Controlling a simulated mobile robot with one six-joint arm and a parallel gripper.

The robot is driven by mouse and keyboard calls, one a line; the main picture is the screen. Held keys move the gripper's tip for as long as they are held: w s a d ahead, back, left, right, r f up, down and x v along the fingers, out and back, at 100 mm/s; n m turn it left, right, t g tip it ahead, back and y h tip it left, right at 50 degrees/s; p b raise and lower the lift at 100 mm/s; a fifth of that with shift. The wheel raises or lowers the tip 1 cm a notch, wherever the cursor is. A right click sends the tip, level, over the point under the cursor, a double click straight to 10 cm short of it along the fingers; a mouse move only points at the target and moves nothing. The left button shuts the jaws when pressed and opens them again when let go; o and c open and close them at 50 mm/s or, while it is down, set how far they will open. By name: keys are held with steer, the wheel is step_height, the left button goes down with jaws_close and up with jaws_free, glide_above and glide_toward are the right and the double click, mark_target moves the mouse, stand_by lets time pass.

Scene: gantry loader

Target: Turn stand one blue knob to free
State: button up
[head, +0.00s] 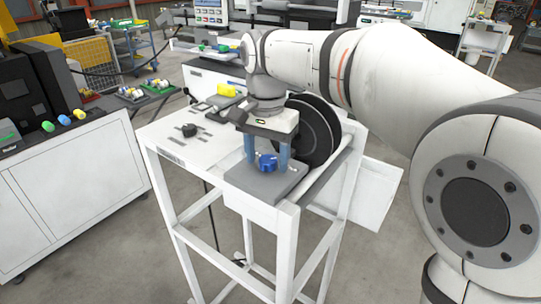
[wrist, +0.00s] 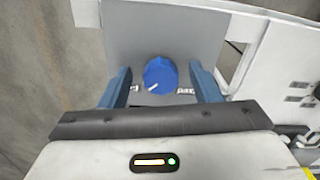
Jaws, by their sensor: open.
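The blue knob (head: 267,162) sits on a grey plate (head: 262,186) at the front corner of the white stand (head: 165,139). In the wrist view the knob (wrist: 160,75) is round with a white pointer line, which points down and to the left toward a partly hidden label. Another label lies at its lower right; I cannot read either fully. My gripper (head: 267,155) is open above the plate. Its two blue fingers stand on either side of the knob, apart from it in the wrist view (wrist: 160,86).
A black wheel (head: 312,132) stands upright on the stand behind my gripper. A black knob (head: 188,130) and a yellow part (head: 228,90) are on the stand's top. A white cabinet (head: 70,190) stands at left, with floor between.

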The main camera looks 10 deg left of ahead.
mark_target(270, 161)
steer(key=shift+r, duration=0.1)
step_height(270, 161, up, 8)
steer(key=shift+f, duration=0.15)
stand_by(0.4)
steer(key=shift+d+f, duration=0.1)
steer(key=shift+d, duration=0.25)
steer(key=s+d+f+t, duration=0.1)
steer(key=d+f, duration=0.2)
steer(key=d, duration=0.4)
steer(key=s+d+f, duration=0.2)
steer(key=d+f, duration=0.1)
steer(key=d, duration=0.4)
steer(key=s+d+f+n+t+b, duration=0.1)
steer(key=s+d+f+n+t, duration=0.1)
steer(key=s+d+f, duration=0.8)
steer(key=d+f, duration=0.3)
steer(key=shift+s+n, duration=0.3)
steer(key=shift+s, duration=0.05)
